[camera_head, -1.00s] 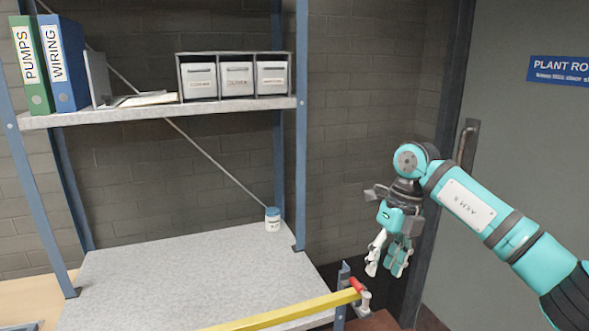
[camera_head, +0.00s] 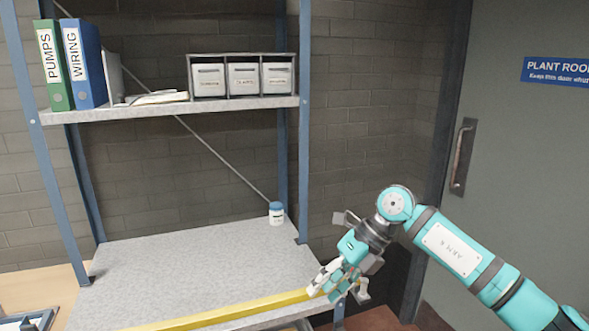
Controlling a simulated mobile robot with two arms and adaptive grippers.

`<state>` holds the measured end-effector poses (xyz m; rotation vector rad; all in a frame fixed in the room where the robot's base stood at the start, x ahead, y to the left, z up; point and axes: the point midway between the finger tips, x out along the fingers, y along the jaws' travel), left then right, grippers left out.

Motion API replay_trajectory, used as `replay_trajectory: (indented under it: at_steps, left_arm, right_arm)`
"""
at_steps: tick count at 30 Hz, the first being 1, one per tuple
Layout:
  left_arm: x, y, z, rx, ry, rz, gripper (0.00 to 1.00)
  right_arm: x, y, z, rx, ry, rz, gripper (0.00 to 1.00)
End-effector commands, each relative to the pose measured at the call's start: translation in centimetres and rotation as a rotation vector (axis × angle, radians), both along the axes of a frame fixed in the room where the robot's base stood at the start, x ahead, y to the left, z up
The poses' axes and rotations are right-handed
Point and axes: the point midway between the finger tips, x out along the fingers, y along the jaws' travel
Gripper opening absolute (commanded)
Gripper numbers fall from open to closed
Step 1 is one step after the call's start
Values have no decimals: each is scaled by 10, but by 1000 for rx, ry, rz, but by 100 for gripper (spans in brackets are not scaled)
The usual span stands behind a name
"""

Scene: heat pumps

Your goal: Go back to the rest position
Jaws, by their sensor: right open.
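My right arm comes in from the right edge. Its gripper (camera_head: 328,289) is open and points down and to the left, in front of the right front corner of the lower shelf. It overlaps the right end of the yellow bar (camera_head: 230,306) in the view; I cannot tell whether they touch. I see nothing held between its fingers. My left gripper is not in the view.
The upper shelf (camera_head: 140,112) holds binders (camera_head: 84,65) and grey boxes (camera_head: 243,78). A grey door (camera_head: 520,170) stands at the right.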

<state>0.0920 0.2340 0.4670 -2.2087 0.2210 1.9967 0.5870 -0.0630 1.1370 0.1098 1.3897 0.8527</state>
Motion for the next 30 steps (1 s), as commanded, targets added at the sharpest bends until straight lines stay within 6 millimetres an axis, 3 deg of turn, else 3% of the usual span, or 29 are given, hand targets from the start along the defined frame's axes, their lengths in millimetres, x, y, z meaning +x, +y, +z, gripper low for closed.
replay_trajectory:
  at_steps: [4,7,9,12,14,16,20,23,25,29,30]
  left_arm:
    - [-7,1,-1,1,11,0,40]
    - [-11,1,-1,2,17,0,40]
    - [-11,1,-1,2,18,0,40]
    - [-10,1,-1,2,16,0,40]
    - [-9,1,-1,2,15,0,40]
    - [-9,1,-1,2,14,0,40]
    - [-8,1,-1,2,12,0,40]
    - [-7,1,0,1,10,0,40]
    - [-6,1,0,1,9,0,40]
    - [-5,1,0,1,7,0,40]
    - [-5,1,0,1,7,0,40]
  right_arm:
    - [-22,65,-2,293,12,6,41]
    - [-40,109,16,579,39,-42,41]
    - [-48,130,38,809,76,-125,41]
    - [-48,134,69,1118,147,-308,41]
    - [-42,123,83,1281,200,-451,41]
    - [-32,100,87,1442,270,-646,41]
    - [-14,37,62,1651,418,-1079,41]
    - [-14,-16,13,1711,543,-1457,41]
    - [-25,-49,-29,1696,628,-1716,41]
    - [-68,-94,-106,1570,775,-2151,41]
    - [-87,-104,-128,1508,817,-2274,41]
